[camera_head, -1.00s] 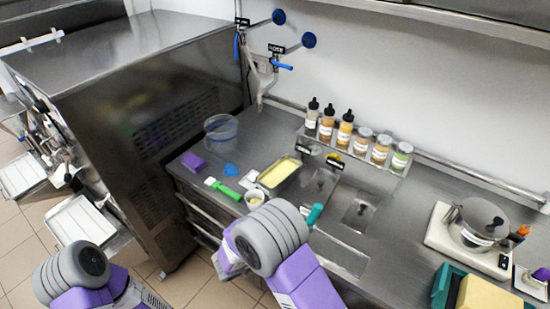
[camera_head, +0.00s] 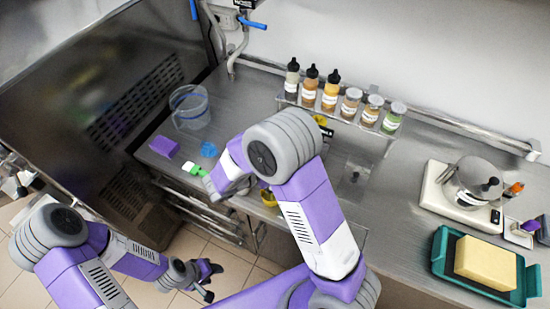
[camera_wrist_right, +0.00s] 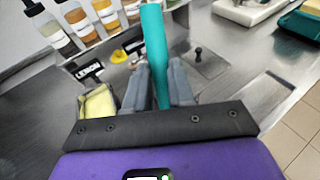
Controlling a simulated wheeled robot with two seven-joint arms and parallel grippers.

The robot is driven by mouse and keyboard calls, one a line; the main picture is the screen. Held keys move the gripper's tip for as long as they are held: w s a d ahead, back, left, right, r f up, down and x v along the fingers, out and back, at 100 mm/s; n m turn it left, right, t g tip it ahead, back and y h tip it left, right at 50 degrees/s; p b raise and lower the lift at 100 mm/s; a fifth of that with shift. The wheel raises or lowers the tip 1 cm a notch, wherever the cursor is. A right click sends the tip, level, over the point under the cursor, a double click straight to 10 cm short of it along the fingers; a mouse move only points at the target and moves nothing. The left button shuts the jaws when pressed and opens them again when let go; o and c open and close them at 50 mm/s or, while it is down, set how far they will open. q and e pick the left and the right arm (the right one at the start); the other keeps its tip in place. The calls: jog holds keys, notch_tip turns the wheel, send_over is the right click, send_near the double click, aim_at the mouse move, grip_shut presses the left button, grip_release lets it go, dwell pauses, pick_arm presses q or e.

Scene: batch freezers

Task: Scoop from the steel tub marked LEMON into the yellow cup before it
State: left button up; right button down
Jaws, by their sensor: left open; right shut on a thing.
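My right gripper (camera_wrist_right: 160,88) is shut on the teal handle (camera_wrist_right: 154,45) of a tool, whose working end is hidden. The steel tub (camera_wrist_right: 82,110) with pale yellow contents lies left of the fingers in the wrist view, with the black LEMON sign (camera_wrist_right: 90,72) behind it. In the head view my right arm covers the tub and the gripper's fingers. The yellow cup (camera_head: 268,198) shows partly below that arm, near the counter's front edge. My left gripper (camera_head: 211,283) is open and empty, low in front of the counter.
A clear container (camera_head: 189,108), purple block (camera_head: 164,147), blue item (camera_head: 209,150) and green-handled brush (camera_head: 195,169) lie left. Bottles and jars (camera_head: 330,92) line the back. A scale (camera_head: 458,200) and teal tray (camera_head: 440,262) stand right.

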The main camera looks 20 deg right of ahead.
jog(key=d+f+y+p, duration=0.1)
jog(key=d+y, duration=0.1)
jog(key=d+f+g+y+p, duration=0.1)
jog(key=d+f+y+p, duration=0.1)
jog(key=y, duration=0.1)
jog(key=w+d+f+y+p, duration=0.1)
jog(key=f+y, duration=0.1)
jog(key=y, duration=0.1)
jog(key=shift+d+f+g, duration=0.2)
jog(key=shift+d+g, duration=0.1)
jog(key=shift+d, duration=0.1)
jog(key=shift+w+y+p, duration=0.15)
jog(key=shift+y+p, duration=0.35)
jog(key=shift+p, duration=0.1)
jog(key=shift+r, duration=0.4)
jog(key=shift+r+p, duration=0.5)
jog(key=shift+p, duration=0.1)
